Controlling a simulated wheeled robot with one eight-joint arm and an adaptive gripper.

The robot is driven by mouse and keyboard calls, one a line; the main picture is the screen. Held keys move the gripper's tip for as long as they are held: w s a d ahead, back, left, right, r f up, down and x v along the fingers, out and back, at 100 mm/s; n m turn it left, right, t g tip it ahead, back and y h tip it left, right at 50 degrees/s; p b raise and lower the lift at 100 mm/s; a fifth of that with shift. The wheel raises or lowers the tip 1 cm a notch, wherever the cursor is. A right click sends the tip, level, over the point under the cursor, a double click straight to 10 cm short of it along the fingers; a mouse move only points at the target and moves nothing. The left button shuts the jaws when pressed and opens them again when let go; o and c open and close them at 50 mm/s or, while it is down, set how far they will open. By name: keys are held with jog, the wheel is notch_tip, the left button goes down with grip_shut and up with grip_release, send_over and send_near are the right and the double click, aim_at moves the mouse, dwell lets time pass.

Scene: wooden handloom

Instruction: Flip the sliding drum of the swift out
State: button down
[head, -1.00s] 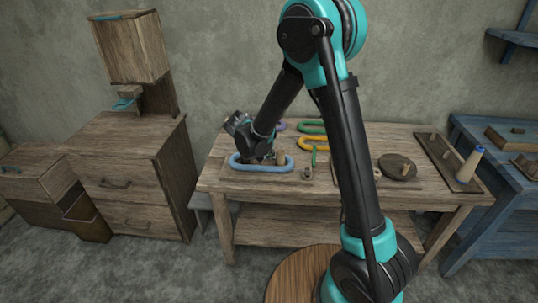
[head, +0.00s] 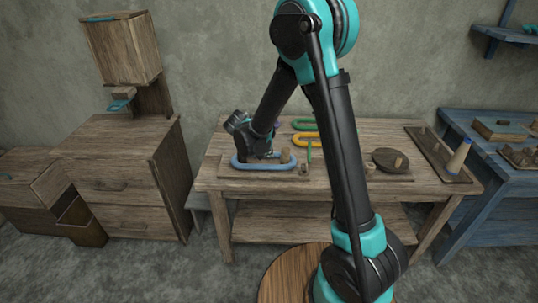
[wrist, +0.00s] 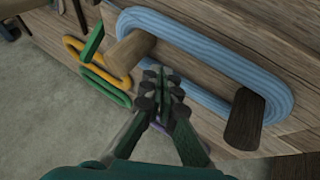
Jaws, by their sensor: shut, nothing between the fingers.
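The swift lies on the wooden table, with a blue skein (head: 237,167) looped around its two wooden drums. In the head view, one drum (head: 286,156) stands inside the skein's right end. In the wrist view, a lighter drum (wrist: 132,49) is at upper left and a darker drum (wrist: 244,120) at lower right, with the skein (wrist: 190,42) passing along them. My gripper (wrist: 160,90) is shut and empty, low at the skein between the drums, nearer the lighter one. In the head view my gripper (head: 265,155) partly hides the skein. Whether its fingers touch a drum is unclear.
An upright green piece (head: 309,151) stands right of the swift. Yellow (head: 303,138) and green (head: 304,123) skeins lie behind. A round dark disc with a peg (head: 390,160) and a board with a spool (head: 458,158) stand farther right. A wooden cabinet (head: 120,180) is at left.

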jog(key=v, duration=1)
jog(key=shift+a, duration=0.3)
jog(key=shift+d, duration=0.1)
jog(key=s+d+f+g+y, duration=0.1)
jog(key=s+d, duration=0.4)
jog(key=d, duration=0.3)
jog(key=s+d+g+y, duration=0.1)
jog(key=s+d, duration=0.4)
jog(key=d, duration=0.3)
jog(key=s+d+f+y, duration=0.3)
jog(key=s+d, duration=0.3)
jog(key=s, duration=0.6)
jog(key=shift+s+d+f+m+t, duration=0.3)
jog(key=shift+d+f+t, duration=0.1)
jog(key=shift+f, duration=0.2)
jog(key=shift+w, duration=0.1)
